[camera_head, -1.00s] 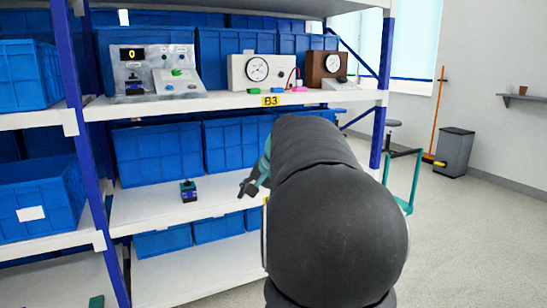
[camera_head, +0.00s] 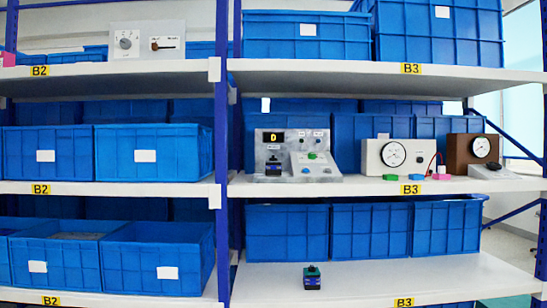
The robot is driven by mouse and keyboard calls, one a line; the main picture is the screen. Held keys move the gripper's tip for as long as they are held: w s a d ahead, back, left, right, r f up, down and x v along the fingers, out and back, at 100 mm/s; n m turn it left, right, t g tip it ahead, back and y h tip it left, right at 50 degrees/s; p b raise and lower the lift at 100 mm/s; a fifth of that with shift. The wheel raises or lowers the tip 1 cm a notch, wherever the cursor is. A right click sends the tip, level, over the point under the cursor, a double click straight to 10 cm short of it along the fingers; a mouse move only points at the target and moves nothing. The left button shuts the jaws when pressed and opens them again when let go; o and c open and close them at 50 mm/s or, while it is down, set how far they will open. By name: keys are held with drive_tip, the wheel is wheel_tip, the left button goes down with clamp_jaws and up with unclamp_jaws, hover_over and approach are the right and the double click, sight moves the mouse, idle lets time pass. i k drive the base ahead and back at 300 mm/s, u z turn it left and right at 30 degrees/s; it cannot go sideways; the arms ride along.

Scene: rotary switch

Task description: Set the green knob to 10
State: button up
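On the shelf below, a small dark block with a green top (camera_head: 312,271) stands alone. I cannot read any scale or pointer on either green part. My gripper is not in view.
A cream box with a round dial (camera_head: 393,154) and a brown box with a dial (camera_head: 480,148) stand to the right. Small green, blue and pink pieces lie before them. A blue upright (camera_head: 222,120) divides the bays. Blue bins (camera_head: 155,152) fill much of the shelving.

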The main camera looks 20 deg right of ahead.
sight(312, 155)
drive_tip(key=u, duration=0.35)
drive_tip(key=i, duration=1.25)
drive_tip(key=u, duration=0.05)
